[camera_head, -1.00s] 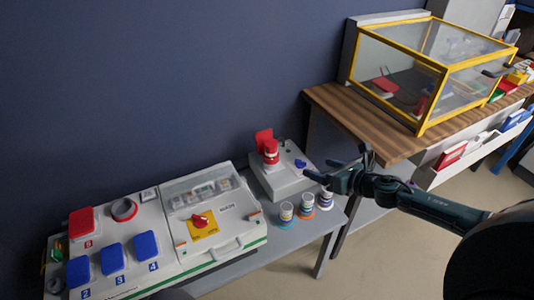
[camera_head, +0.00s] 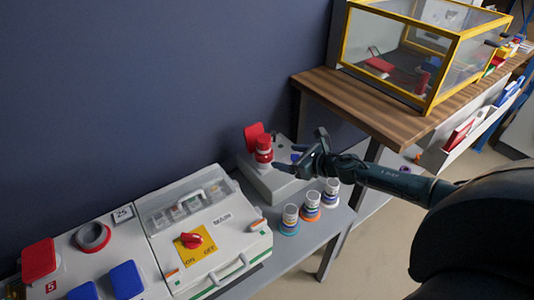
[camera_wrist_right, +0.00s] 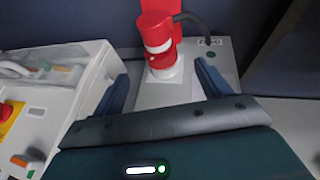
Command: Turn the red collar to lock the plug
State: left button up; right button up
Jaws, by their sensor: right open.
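The red plug with its red collar (camera_head: 264,150) stands upright on a light grey socket box (camera_head: 270,182). In the right wrist view the red collar (camera_wrist_right: 160,60) shows as red parts with white bands between and below them. A raised red lid (camera_head: 254,134) stands behind it. My right gripper (camera_head: 299,155) is open just right of the plug in the head view. In the right wrist view my right gripper (camera_wrist_right: 161,84) has one blue finger on each side, with the plug between and beyond them, apart from both. My left gripper is not in view.
A large white box with a red switch (camera_head: 191,240) stands left of the socket box. Several striped cups, one of them orange-based (camera_head: 312,206), stand at the front right. A wooden table (camera_head: 365,112) with a yellow-framed clear case (camera_head: 428,105) is behind my right arm.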

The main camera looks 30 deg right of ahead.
aim_at(269, 153)
jog(key=b+x, duration=0.1)
jog(key=x, duration=0.7)
jog(key=shift+a+f, duration=0.1)
jog(key=shift+w+a+f+b, duration=0.2)
jog(key=shift+w+b, duration=0.2)
jog(key=shift+w, duration=0.25)
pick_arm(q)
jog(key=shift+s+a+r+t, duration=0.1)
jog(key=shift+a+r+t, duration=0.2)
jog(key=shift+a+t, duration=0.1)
pick_arm(e)
jog(key=shift+c, duration=0.2)
jog(key=c, duration=1)
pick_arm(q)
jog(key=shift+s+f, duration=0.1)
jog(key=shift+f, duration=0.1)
pick_arm(e)
jog(key=shift+o, duration=0.2)
